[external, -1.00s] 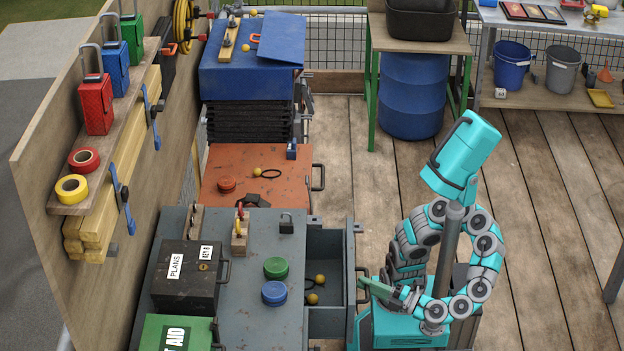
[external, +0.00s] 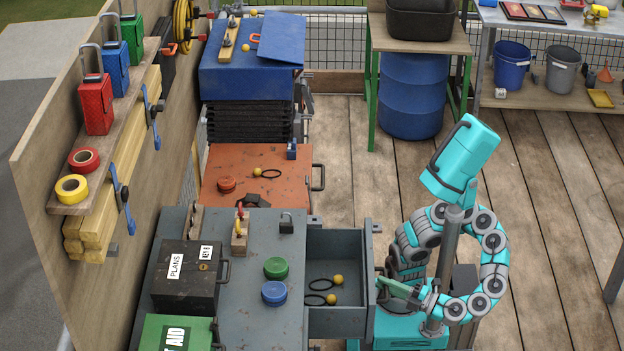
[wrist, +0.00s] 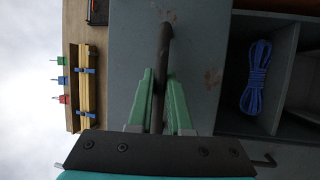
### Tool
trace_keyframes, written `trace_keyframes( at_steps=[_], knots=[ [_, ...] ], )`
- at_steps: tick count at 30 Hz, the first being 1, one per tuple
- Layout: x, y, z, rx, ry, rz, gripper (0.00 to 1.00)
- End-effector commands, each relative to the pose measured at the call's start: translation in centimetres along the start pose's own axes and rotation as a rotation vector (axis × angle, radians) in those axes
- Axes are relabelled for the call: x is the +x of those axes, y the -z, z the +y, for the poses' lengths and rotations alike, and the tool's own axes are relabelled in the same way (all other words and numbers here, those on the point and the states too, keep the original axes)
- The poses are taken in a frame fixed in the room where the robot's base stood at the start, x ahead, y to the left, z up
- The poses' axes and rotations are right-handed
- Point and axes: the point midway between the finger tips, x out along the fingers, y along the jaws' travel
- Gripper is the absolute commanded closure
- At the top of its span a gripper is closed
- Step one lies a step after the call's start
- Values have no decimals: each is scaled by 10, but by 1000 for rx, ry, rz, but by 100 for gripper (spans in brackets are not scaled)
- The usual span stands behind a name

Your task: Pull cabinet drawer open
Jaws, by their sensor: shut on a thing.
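The grey cabinet (external: 240,310) stands at the lower left in the external view. Its top drawer (external: 336,240) is pulled out to the right, with two yellow balls (external: 337,280) with black loops inside. My gripper (external: 383,284) is at the drawer's front panel. In the wrist view the green fingers of my gripper (wrist: 160,100) are shut on the dark bar handle (wrist: 164,45) of the drawer, one finger on each side. The grey drawer front (wrist: 200,50) fills the middle of that view.
An orange cabinet (external: 285,185) stands behind. The wrist view shows an open compartment with blue rope (wrist: 256,78). Wooden floor (external: 530,250) is clear to the right.

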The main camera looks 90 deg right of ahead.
Motion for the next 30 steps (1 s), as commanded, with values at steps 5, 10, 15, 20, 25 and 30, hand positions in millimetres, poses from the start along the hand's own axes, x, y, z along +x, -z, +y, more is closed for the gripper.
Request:
trace_keyframes(
  at_steps=[5, 10, 15, 20, 25, 30],
  knots=[
    [-44, -15, 16, 6, 0, 8, 100],
    [-66, -26, 22, 6, 0, 5, 100],
    [-76, -31, 19, 2, 0, 6, 100],
    [-77, -32, 17, 1, 0, 6, 100],
    [-77, -31, 16, 2, 0, 6, 82],
    [-77, -32, 16, 1, 1, 4, 62]
  ],
)
